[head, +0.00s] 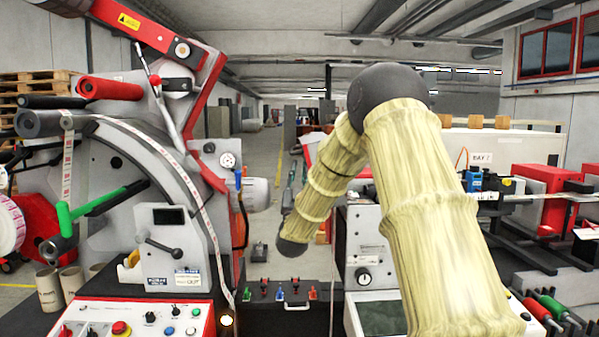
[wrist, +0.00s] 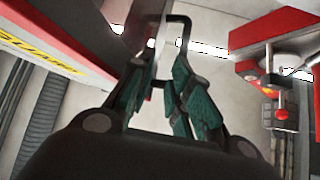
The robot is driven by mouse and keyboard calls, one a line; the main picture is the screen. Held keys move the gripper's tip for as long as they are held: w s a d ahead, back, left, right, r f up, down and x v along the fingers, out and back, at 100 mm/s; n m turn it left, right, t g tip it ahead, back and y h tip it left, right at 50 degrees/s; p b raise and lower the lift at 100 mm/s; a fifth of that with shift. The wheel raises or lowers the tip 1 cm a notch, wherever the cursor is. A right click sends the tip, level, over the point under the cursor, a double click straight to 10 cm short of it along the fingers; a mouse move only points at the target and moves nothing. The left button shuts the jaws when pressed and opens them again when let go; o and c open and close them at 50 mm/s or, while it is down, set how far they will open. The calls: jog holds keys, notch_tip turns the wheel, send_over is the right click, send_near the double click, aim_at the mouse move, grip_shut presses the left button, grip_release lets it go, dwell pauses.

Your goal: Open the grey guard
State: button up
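My gripper (wrist: 163,66) points up and away in the wrist view. Its two fingers with green pads stand apart with a gap between them. A dark U-shaped handle (wrist: 173,18) shows just past the fingertips and partly between them; I cannot tell whether they touch it. I cannot pick out the grey guard for certain, nor tell whether the handle belongs to it. In the head view my cloth-sleeved arm rises, bends and comes down in the middle; the gripper is small and mostly unclear beside its far end.
A red-edged panel with a yellow label (wrist: 42,50) lies left in the wrist view, and a red bracket (wrist: 262,62) lies right. In the head view, the rewinder (head: 120,165) stands left and a grey control unit (head: 365,250) stands beside my arm. An aisle runs between.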

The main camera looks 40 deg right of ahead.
jog(key=shift+f, duration=0.1)
jog(key=s+d+b+v, duration=0.1)
jog(key=b+v, duration=0.7)
jog(key=v, duration=0.4)
jog(key=shift+s+f+b, duration=0.15)
jog(key=shift+b, duration=0.25)
dwell(1.0)
jog(key=shift+d+b, duration=0.15)
jog(key=shift+b, duration=0.15)
dwell(0.6)
